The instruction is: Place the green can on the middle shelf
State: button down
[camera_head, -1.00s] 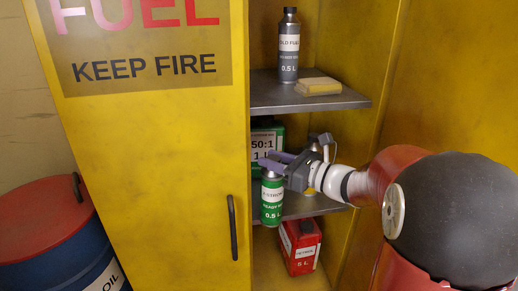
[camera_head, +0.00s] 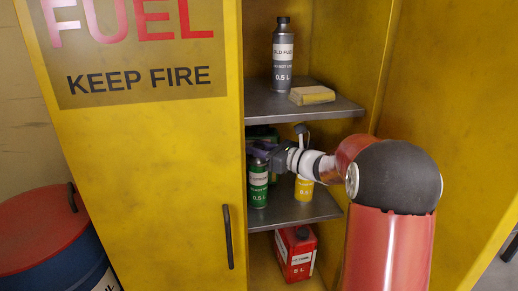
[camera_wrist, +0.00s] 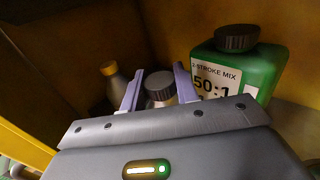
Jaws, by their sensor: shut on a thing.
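The green can (camera_head: 258,186) with a white label is upright at the left part of the middle shelf (camera_head: 312,209), beside the cabinet door's edge. My gripper (camera_head: 262,153) is shut on its upper part. In the wrist view, the can's dark cap (camera_wrist: 160,84) shows between the two fingers of my gripper (camera_wrist: 159,90). The can's base appears at or just above the shelf's surface; I cannot tell whether it touches. The lower body of the can is hidden in the wrist view.
A large green jug (camera_wrist: 238,70) stands behind on the middle shelf. A yellow can (camera_head: 304,189) stands right of the green can. The top shelf (camera_head: 340,105) holds a grey can (camera_head: 283,60) and a yellow block (camera_head: 312,95). A red canister (camera_head: 296,250) is below.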

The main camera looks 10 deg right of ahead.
jog(key=shift+f, duration=0.2)
jog(key=c, duration=1.1)
grip_release()
jog(key=shift+o, duration=0.2)
jog(key=shift+r, duration=0.1)
jog(key=shift+r, duration=0.2)
jog(key=v, duration=0.7)
jog(key=shift+s+d, duration=0.2)
jog(key=shift+d, duration=0.05)
